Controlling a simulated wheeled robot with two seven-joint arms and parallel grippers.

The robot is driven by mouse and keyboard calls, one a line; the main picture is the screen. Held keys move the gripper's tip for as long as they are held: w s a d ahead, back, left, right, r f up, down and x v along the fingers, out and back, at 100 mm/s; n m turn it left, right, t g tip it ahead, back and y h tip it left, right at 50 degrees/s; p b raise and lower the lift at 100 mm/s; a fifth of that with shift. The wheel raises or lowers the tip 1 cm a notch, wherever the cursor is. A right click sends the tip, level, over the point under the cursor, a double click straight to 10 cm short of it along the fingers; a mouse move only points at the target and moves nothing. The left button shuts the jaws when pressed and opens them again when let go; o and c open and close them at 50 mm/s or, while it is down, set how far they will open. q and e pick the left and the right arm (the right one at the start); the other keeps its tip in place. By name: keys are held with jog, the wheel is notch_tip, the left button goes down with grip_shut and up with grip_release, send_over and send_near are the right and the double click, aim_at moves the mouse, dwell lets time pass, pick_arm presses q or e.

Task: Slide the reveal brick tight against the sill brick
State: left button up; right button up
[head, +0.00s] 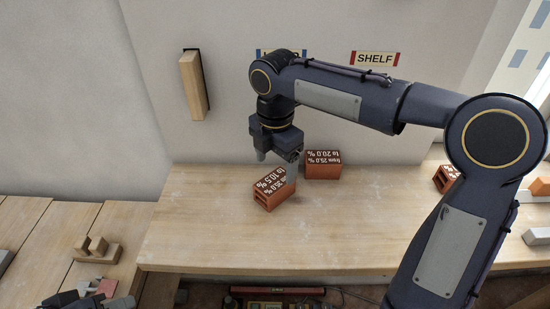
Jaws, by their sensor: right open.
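The nearer brick (266,193), lettered "to 10.5 %", lies turned at an angle. The other brick (322,166), lettered "to 20.0 %", lies behind and right of it near the wall, with a gap between them. My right gripper (278,168) is open, pointing down over the nearer brick's back end; I cannot tell whether it touches. Dark parts at the bottom left look like my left gripper (85,301), mostly cut off.
A third brick (446,178) lies at the right, partly behind my arm. A wooden block (192,85) sticks out from the wall by a slot. A "SHELF" label (375,58) is on the wall. The bench (190,235) is clear left of the bricks.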

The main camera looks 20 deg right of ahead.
aim_at(277, 181)
jog(key=shift+f, duration=3.9)
jog(key=c, duration=1.3)
jog(key=shift+o, duration=0.2)
jog(key=m, duration=0.8)
jog(key=shift+m+b, duration=0.35)
jog(key=shift+m, duration=0.05)
jog(key=shift+d, duration=0.15)
jog(key=shift+s+d, duration=0.2)
jog(key=shift+d, duration=0.45)
jog(key=shift+s+d, duration=0.2)
jog(key=shift+d, duration=0.4)
jog(key=shift+f, duration=0.1)
